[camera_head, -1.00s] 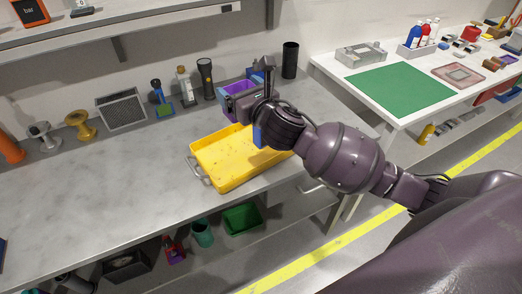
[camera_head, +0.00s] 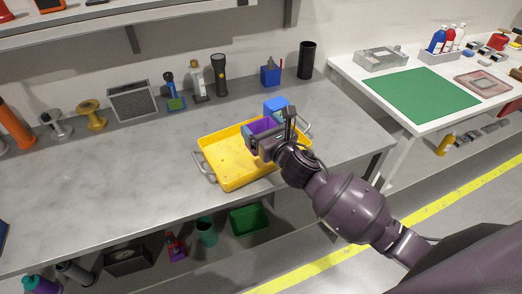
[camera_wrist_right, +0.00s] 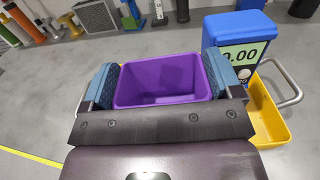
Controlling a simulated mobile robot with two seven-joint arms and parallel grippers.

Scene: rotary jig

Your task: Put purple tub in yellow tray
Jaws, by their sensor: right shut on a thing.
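The purple tub (camera_head: 262,126) is held in my right gripper (camera_head: 268,137), over the back right part of the yellow tray (camera_head: 228,178). In the right wrist view the tub (camera_wrist_right: 160,82) is upright and looks empty, between two blue-padded fingers. The yellow tray (camera_wrist_right: 268,122) shows there at the right, with a metal handle. In the head view my gripper hides part of the tray. I cannot tell whether the tub touches the tray floor. My left gripper is not in view.
A blue device with a display (camera_wrist_right: 240,42) stands close beside the tub, at the tray's back; its blue top (camera_head: 277,104) shows in the head view. A blue pen holder (camera_head: 270,75) and black cylinder (camera_head: 306,60) stand farther back.

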